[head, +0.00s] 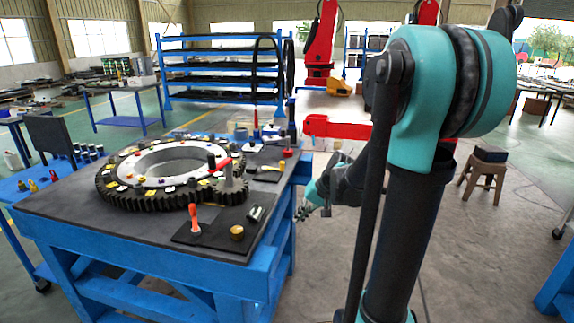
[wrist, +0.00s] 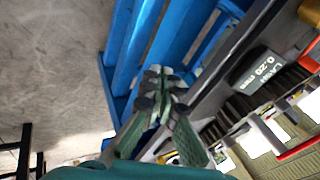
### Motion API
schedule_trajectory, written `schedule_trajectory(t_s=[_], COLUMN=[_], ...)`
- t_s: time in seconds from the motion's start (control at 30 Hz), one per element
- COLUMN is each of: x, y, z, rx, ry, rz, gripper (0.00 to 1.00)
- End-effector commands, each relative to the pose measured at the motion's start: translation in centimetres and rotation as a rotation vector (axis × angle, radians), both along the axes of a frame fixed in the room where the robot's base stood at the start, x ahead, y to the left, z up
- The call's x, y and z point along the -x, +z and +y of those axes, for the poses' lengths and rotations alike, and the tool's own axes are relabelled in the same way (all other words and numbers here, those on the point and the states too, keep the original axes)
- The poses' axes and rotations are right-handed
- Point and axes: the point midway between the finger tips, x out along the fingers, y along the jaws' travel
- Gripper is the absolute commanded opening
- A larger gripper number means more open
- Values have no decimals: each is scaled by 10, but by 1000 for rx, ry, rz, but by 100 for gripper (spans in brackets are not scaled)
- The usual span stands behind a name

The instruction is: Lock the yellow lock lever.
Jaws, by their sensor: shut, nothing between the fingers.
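A small yellow handle (head: 270,168) lies on a dark plate near the right back of the table; it may be the lock lever, but it is too small to be sure. My gripper (head: 303,212) is off the table's right side, apart from the table and its objects. In the wrist view my gripper (wrist: 160,75) has its fingers together with nothing between them. No lever that is clearly the yellow lock lever shows in the wrist view.
The blue-framed table (head: 100,215) carries a big ring gear (head: 110,190), a red lever (head: 220,165), an orange-handled tool (head: 194,217) and a brass knob (head: 237,232). The wrist view shows a dark block marked "LASH 0.20 mm" (wrist: 258,70).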

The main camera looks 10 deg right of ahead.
Motion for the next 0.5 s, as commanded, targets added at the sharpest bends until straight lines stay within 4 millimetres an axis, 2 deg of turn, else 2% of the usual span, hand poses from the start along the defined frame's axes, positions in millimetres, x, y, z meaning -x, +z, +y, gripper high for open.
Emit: schedule_trajectory(t_s=[0.03,0.1,0.5], x=[-17,-39,-155], y=[4,9,33], z=[1,4,6], rx=[-38,-94,-416], ry=[-5,-11,-24], rz=[4,8,15], gripper=[0,0,0])
